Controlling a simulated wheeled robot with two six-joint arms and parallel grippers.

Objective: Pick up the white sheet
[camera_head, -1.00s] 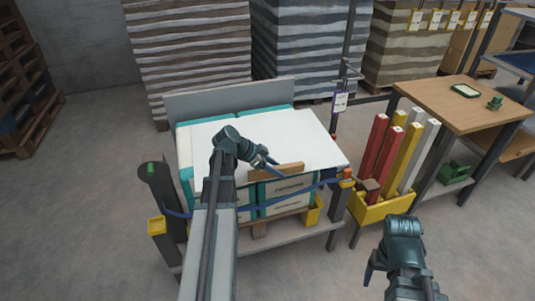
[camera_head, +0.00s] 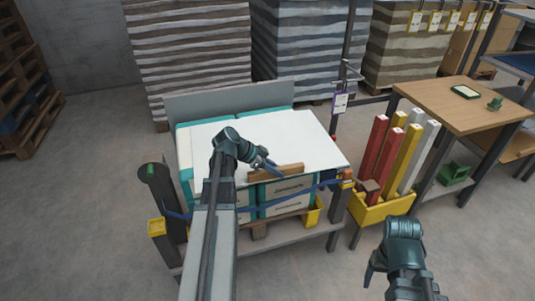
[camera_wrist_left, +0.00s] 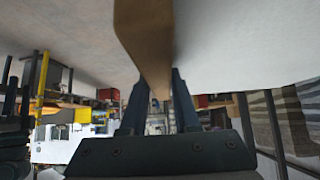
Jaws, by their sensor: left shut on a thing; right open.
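The white sheet (camera_head: 300,135) lies over the teal-and-white boxes (camera_head: 285,190) on the cart, with its right corner sticking out past them. A wooden strip (camera_head: 290,169) sits along the sheet's front edge. My left gripper (camera_head: 273,170) is at that edge. In the left wrist view its fingers (camera_wrist_left: 157,88) are shut on the wooden strip (camera_wrist_left: 145,35), with a broad pale surface on both sides of it. The fingertips are partly hidden in the head view. My right gripper (camera_head: 372,272) is open and empty, low over the floor at the right.
A blue strap (camera_head: 250,208) runs across the boxes between the cart's posts. A yellow bin (camera_head: 385,210) of red, yellow and white posts stands at the right, beside a wooden table (camera_head: 465,105). Tall stacks (camera_head: 190,55) stand behind.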

